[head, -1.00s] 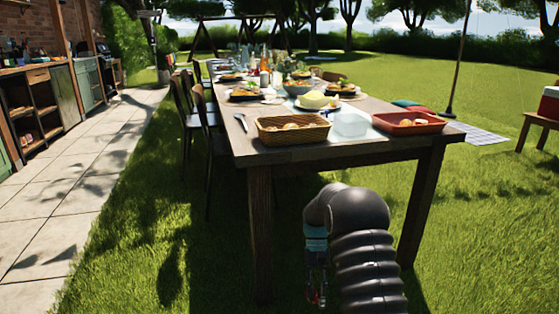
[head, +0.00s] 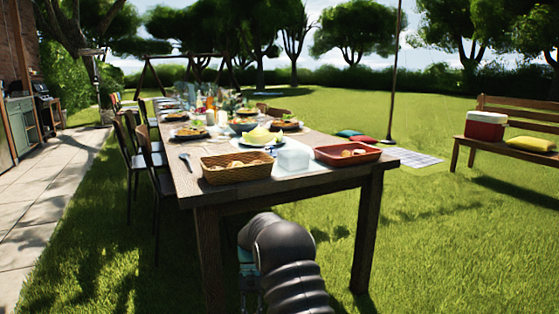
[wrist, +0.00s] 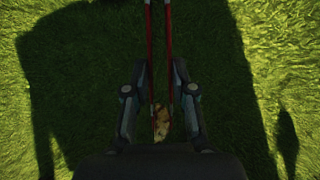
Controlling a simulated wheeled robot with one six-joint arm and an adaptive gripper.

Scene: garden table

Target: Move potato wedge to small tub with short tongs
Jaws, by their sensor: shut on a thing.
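My gripper (wrist: 161,66) points down over grass in the wrist view, shut on the short tongs (wrist: 149,40), whose two thin red arms run between its fingers. A yellow-brown piece, apparently the potato wedge (wrist: 161,118), shows between the tong arms; whether they pinch it is hard to tell. In the head view my arm hides most of the gripper, which is low in front of the table's near end. A translucent whitish tub (head: 293,160), likely the small tub, stands on the table (head: 264,187) between a wicker basket and a red tray.
The wicker basket (head: 235,174) holds pale food at the table's near left. The red tray (head: 330,157) holds a few golden pieces at right. A plate with a yellow item (head: 262,135) stands behind the tub.

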